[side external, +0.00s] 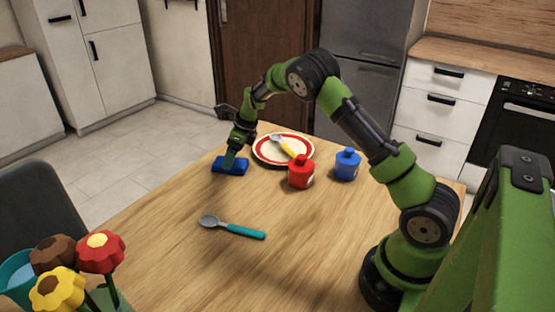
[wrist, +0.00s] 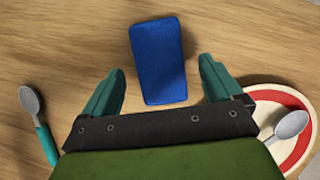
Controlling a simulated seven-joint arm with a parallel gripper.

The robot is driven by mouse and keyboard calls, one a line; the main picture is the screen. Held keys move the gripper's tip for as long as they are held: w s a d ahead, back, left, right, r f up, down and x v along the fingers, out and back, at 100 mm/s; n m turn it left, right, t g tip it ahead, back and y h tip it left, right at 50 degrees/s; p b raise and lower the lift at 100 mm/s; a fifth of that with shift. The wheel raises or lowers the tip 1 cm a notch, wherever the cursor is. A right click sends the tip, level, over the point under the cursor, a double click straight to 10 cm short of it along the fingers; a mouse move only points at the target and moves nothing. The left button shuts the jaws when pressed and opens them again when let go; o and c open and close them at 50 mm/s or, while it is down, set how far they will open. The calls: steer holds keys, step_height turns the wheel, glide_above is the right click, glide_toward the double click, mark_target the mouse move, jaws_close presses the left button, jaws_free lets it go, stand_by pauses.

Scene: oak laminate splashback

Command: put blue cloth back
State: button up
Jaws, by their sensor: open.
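The blue cloth (side external: 231,166) is a small rectangular pad lying flat on the wooden table near its far left edge. In the wrist view the blue cloth (wrist: 158,60) lies ahead of and between my two teal fingers. My gripper (side external: 228,158) is right at the cloth in the side view. In the wrist view my gripper (wrist: 160,80) is open, with a finger on each side and a gap between each finger and the cloth. Whether the fingertips touch the table cannot be told.
A red-rimmed plate (side external: 265,155) with a yellow-handled spoon (side external: 287,149) is right of the gripper. A red jar (side external: 301,172) and a blue jar (side external: 347,164) stand nearby. A teal-handled spoon (side external: 238,229) lies in front. Flowers (side external: 80,265) stand at the near left.

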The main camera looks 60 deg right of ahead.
steer(key=s+a+r+n, duration=0.2)
steer(key=s+r+n, duration=0.15)
steer(key=r, duration=0.45)
steer(key=s+a+r+n, duration=0.1)
steer(key=s+r+n, duration=0.1)
steer(key=s+r, duration=0.45)
steer(key=s+a+r+n+t+y, duration=0.1)
steer(key=s+a+r+n+t, duration=0.1)
steer(key=s+a+r+n, duration=0.55)
steer(key=s+a+n, duration=0.3)
steer(key=s+n, duration=0.4)
steer(key=s+a+f+n+t, duration=0.1)
steer(key=s+a+n, duration=0.2)
steer(key=s+n, duration=0.4)
steer(key=shift+s+h, duration=0.4)
steer(key=shift+s, duration=0.05)
steer(key=shift+a, duration=0.1)
